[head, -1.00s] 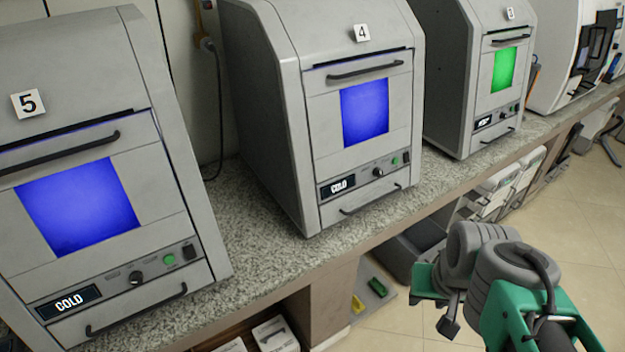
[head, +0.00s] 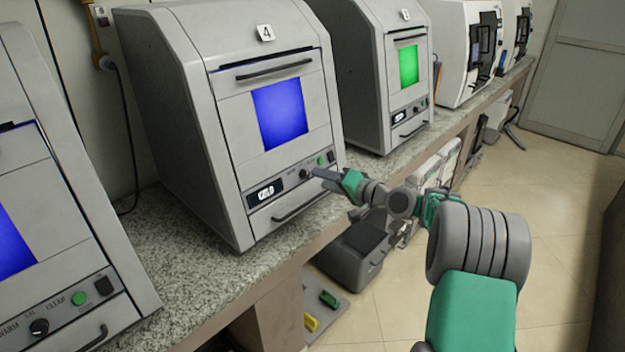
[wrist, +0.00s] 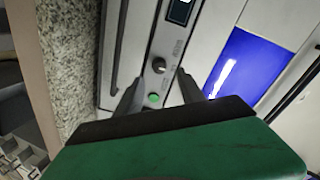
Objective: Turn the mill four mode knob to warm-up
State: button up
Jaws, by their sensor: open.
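Mill four (head: 200,110) is a grey cabinet with a "4" label and a blue-lit window, standing on the counter in the head view. Its dark display (head: 265,192) appears to read COLD. The mode knob (head: 304,174) is small and dark, on the panel right of the display. My gripper (head: 318,178) is at this panel, just right of the knob. In the wrist view the knob (wrist: 158,66) lies between and about level with the tips of my open gripper (wrist: 160,75); contact cannot be told. A green button (wrist: 153,99) shows between the fingers.
A drawer handle (head: 300,204) sits below the panel and a door handle (head: 273,68) above the window. Mill five (head: 75,200) is at left, mill three (head: 365,85) at right. The speckled counter (head: 215,270) is clear in front. Open floor lies to the right.

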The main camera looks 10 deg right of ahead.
aim_at(308, 174)
jog(key=x, duration=0.5)
jog(key=shift+w, duration=0.25)
